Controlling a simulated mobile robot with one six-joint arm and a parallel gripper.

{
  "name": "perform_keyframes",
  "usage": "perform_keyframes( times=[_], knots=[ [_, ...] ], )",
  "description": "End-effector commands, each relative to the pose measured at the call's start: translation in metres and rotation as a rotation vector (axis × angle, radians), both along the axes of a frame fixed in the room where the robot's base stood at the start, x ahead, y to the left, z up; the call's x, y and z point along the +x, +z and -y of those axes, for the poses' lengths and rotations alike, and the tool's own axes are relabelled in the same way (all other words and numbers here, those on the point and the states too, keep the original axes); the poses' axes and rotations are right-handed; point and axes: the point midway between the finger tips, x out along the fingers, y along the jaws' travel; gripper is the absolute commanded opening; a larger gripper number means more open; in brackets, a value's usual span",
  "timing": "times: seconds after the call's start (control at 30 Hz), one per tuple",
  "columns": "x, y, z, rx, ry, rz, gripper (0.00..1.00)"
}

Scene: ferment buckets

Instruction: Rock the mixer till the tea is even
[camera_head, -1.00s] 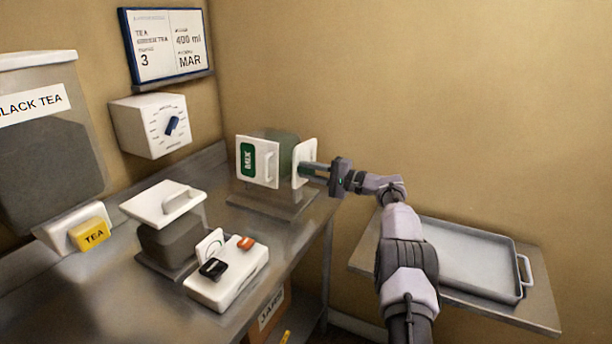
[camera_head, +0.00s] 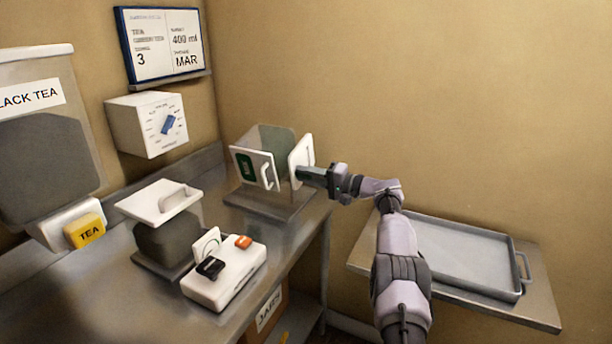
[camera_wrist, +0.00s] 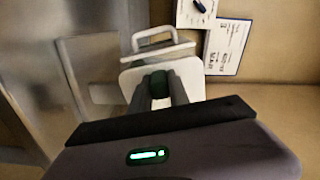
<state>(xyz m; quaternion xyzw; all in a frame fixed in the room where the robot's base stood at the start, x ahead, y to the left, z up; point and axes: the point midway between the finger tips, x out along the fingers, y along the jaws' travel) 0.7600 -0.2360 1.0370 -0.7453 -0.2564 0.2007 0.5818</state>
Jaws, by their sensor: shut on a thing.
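I cannot tell how even the tea is. My gripper (camera_head: 305,174) is at the white side panel on the right, shut on the mixer's side grip. In the wrist view the fingers close on a dark green knob (camera_wrist: 159,85) on the white panel (camera_wrist: 190,78).
A lidded grey container (camera_head: 165,238) and a white box with black and orange switches (camera_head: 226,277) stand on the bench. A black tea dispenser (camera_head: 45,130) is at left. A dial box (camera_head: 148,124) and a sign (camera_head: 162,45) hang on the wall. An empty tray (camera_head: 465,258) lies right.

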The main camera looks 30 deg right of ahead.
Motion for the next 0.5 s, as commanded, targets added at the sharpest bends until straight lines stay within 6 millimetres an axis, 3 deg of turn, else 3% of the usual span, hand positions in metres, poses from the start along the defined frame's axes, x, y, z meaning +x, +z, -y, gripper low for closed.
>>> perform_keyframes(
  times=[0.2,0.23,0.3,0.5],
  knots=[
    [0.0002,0.0032,0.0011,-0.002,-0.003,0.005,0.0],
    [0.0002,0.0033,0.001,-0.002,-0.003,0.005,0.28],
    [0.0002,0.0029,0.001,-0.001,-0.003,0.005,0.41],
    [0.0001,0.0021,0.0006,-0.001,-0.002,0.002,0.44]
  ],
)
